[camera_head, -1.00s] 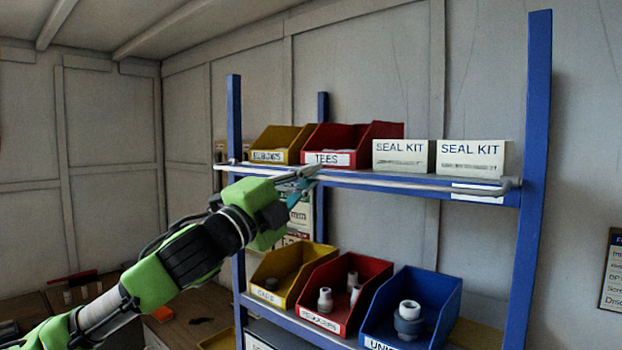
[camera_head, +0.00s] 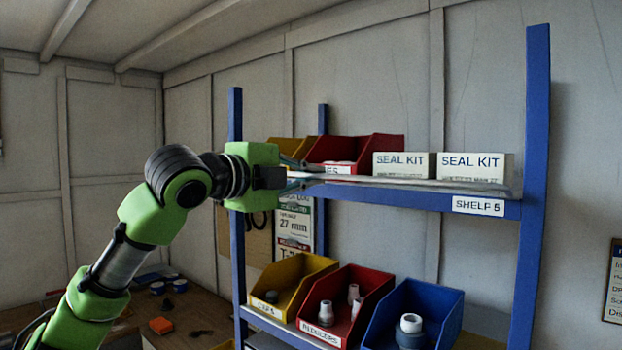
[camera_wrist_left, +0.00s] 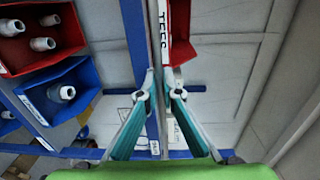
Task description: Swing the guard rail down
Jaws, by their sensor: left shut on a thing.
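The guard rail (camera_head: 400,181) is a thin grey bar along the front edge of the upper blue shelf, level with the bottoms of the seal kit boxes. My left gripper (camera_head: 292,178) is at its left part, in front of the red tees bin. In the left wrist view, the teal fingers (camera_wrist_left: 160,97) are closed around the narrow rail (camera_wrist_left: 162,45), which runs up between them. My gripper body hides the rail's left end in the head view. My right gripper is not in view.
The red tees bin (camera_head: 370,149), a yellow bin (camera_head: 279,151) and two seal kit boxes (camera_head: 472,166) stand behind the rail. The SHELF 5 label (camera_head: 478,206) is on the shelf edge. Below are yellow, red and blue bins (camera_head: 430,297). Blue posts (camera_head: 533,150) flank the shelf.

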